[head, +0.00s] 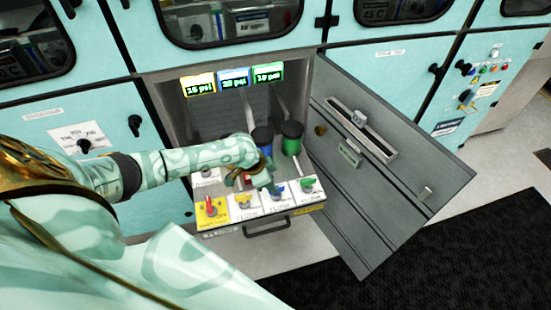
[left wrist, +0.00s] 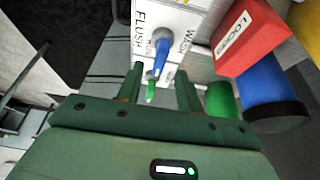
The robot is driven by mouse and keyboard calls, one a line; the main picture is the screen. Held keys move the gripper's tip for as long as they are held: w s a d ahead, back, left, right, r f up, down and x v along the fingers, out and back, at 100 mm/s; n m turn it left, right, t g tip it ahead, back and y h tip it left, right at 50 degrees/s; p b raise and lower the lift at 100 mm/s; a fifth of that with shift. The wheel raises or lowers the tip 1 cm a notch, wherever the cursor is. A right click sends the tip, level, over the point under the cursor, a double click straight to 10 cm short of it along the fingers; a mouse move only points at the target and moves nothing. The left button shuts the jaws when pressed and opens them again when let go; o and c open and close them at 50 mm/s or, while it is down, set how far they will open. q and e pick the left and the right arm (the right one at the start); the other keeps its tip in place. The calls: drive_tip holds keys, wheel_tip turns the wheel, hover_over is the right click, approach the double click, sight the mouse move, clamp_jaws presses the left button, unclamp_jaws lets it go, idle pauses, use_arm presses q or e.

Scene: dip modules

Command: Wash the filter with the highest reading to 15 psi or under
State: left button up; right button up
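Three displays hang at the cabinet's top: yellow (head: 198,84), blue (head: 234,78) and green (head: 268,72). Their small digits seem to be 18, 28 and 10 psi, not certain. The blue filter (head: 262,138) and green filter (head: 292,138) stand below; the yellow one is mostly hidden by my arm. On the front panel are a yellow handle (head: 243,201), blue handle (head: 278,189) and green handle (head: 307,185). My left gripper (head: 267,186) is over the blue handle. In the left wrist view its open fingers (left wrist: 160,75) straddle the blue handle (left wrist: 164,58); contact is unclear. My right gripper is out of view.
A red switch (head: 211,207) on a yellow plate is left of the handles. A red box with lettering (left wrist: 250,36) is near the filters. The open grey door (head: 400,170) borders the right side. A drawer-like pull (head: 266,227) is below the panel.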

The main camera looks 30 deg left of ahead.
use_arm(q)
drive_tip(key=b+x, duration=0.1)
drive_tip(key=x, duration=0.3)
clamp_jaws()
